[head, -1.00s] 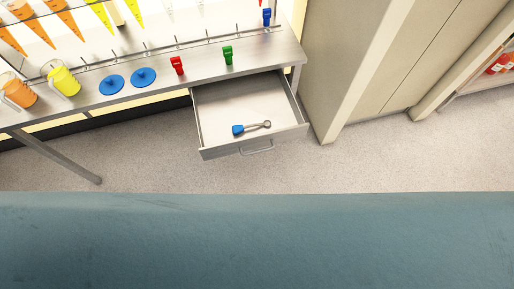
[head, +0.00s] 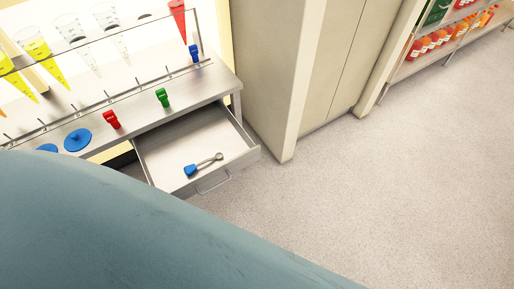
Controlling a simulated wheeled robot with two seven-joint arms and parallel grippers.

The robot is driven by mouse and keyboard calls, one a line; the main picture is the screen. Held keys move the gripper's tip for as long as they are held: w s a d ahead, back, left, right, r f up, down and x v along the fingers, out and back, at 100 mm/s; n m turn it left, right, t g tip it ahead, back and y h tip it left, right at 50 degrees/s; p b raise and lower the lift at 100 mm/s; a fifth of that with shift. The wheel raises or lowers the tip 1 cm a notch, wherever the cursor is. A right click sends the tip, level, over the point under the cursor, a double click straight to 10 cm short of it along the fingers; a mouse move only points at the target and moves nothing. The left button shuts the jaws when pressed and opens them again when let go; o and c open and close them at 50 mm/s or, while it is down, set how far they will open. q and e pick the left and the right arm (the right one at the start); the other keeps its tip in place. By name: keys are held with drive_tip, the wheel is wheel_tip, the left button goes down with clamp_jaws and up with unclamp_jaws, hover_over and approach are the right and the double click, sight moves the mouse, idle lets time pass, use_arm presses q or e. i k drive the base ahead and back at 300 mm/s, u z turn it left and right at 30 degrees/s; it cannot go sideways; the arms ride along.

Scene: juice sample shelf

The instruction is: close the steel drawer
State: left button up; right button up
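The steel drawer (head: 229,163) stands pulled open below the steel counter, left of the middle in the head view. Its bar handle (head: 214,183) is on the front panel. A blue-ended metal tool (head: 203,164) lies on the drawer's floor. Neither of my grippers shows in the head view, so their state is hidden.
The steel counter (head: 190,100) carries a green clip (head: 162,97), a red clip (head: 111,119), blue discs (head: 77,140) and hanging cones. A beige cabinet (head: 272,75) stands right of the drawer. Grey floor (head: 390,180) is clear to the right. Shelves with bottles (head: 432,42) are farther back.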

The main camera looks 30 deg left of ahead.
sight(163, 152)
drive_tip(key=z, duration=1.35)
drive_tip(key=k, duration=1.05)
drive_tip(key=u, duration=1.8)
